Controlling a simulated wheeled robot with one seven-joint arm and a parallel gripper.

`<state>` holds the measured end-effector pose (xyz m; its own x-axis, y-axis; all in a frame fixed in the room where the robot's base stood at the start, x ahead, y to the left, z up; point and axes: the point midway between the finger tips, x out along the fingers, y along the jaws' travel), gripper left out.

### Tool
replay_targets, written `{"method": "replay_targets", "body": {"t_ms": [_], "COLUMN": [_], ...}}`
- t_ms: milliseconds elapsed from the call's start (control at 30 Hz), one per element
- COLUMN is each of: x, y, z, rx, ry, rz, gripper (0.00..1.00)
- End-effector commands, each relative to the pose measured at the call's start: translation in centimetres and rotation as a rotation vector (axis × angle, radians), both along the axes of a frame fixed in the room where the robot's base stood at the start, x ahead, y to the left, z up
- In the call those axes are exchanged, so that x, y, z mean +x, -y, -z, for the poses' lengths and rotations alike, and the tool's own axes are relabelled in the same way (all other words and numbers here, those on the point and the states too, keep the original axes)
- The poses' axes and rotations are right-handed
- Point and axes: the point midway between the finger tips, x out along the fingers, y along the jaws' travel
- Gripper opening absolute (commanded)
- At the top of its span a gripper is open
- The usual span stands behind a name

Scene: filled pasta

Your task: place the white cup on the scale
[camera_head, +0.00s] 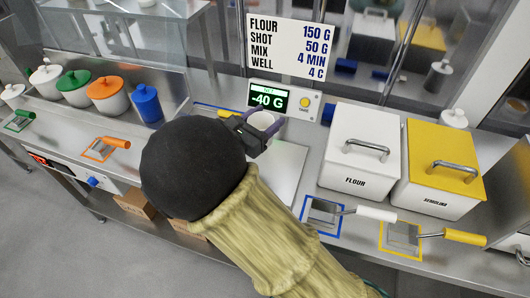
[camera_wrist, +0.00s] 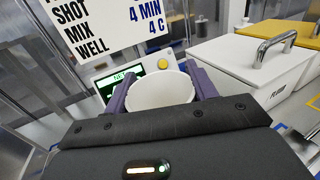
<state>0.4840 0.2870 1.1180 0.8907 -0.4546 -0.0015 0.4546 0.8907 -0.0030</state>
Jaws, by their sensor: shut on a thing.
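The white cup (camera_wrist: 160,90) is between the two purple fingers of my gripper (camera_wrist: 160,92) in the wrist view, and the fingers are shut on it. In the head view the cup (camera_head: 262,121) shows only in part beside my gripper (camera_head: 262,130), in front of the scale's display. The scale's display (camera_head: 283,100) reads -40 G and has a yellow button; it also shows in the wrist view (camera_wrist: 122,80), partly behind the cup.
A white flour bin (camera_head: 358,148) and a yellow-lidded semolina bin (camera_head: 440,165) stand to the right. Scrapers lie on blue and yellow outlined spots in front. Lidded pots and a blue container (camera_head: 147,104) stand at left. A recipe sign (camera_head: 287,50) hangs above the scale.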

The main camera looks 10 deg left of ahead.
Motion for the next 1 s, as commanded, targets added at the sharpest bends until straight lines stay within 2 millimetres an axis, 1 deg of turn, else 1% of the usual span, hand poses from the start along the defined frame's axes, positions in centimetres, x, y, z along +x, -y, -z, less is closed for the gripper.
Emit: {"method": "replay_targets", "body": {"t_ms": [367,467,567,700,800,900,1000], "x": [0.1,0.1,0.1,0.1,0.1,0.0,-0.1], "y": [0.1,0.1,0.1,0.2,0.2,0.0,-0.2], "z": [0.0,0.3,1.4,3.8,5.3,5.8,5.9], "rx": [0.000,-0.001,-0.005,-0.006,-0.004,0.000,0.001], "ry": [0.000,0.000,-0.001,-0.002,-0.002,0.000,0.000], "rz": [0.002,0.002,0.002,0.004,0.005,0.001,-0.003], "gripper": [0.30,0.30,0.30,0.30,0.30,0.30,0.30]}}
